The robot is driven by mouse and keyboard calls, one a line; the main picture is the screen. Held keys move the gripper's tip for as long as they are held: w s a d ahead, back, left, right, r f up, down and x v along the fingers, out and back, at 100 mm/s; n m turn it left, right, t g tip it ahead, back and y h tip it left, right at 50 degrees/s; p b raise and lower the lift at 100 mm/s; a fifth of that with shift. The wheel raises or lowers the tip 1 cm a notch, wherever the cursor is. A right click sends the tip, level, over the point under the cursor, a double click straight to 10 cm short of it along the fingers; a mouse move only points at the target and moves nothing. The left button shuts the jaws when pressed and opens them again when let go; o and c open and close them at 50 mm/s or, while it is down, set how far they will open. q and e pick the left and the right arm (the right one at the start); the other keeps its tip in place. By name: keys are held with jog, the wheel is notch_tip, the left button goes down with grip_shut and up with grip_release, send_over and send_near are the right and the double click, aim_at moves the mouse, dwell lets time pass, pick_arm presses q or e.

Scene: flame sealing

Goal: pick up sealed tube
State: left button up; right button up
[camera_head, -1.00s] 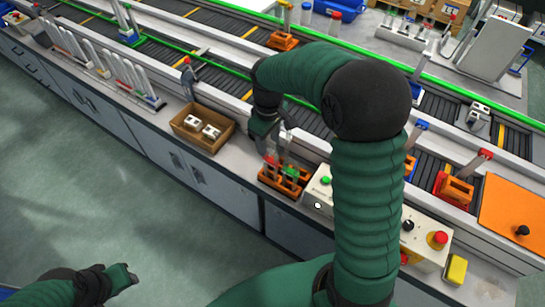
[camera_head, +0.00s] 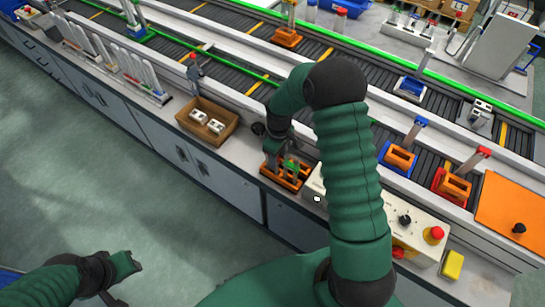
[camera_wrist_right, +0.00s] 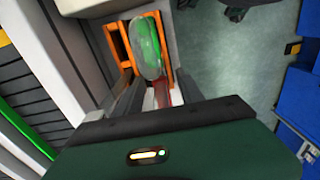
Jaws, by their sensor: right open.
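The orange rack (camera_head: 271,172) stands on the bench edge, and it also shows in the right wrist view (camera_wrist_right: 127,55). A clear tube with green contents (camera_wrist_right: 148,45) stands in the rack, its rounded end towards the wrist camera. A red tube (camera_wrist_right: 162,93) shows partly behind my fingers. My right gripper (camera_head: 278,160) is open at the rack. In the right wrist view its fingers (camera_wrist_right: 150,85) lie either side of the tubes; I cannot tell whether they touch. My left gripper (camera_head: 130,265) hangs at the lower left, far from the rack; its jaw state is unclear.
A cardboard box (camera_head: 207,121) with white parts stands left of the rack. A white control box (camera_head: 415,235) with a red button is to the right. The conveyor (camera_head: 240,78) runs behind. Open floor (camera_head: 90,180) lies in front.

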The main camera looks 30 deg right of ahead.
jog(key=shift+w+d+f, duration=0.1)
jog(key=shift+w+f, duration=0.15)
jog(key=shift+f, duration=0.3)
jog(key=shift+s+a+r, duration=0.15)
jog(key=shift+a, duration=0.05)
jog(key=c, duration=0.7)
grip_shut()
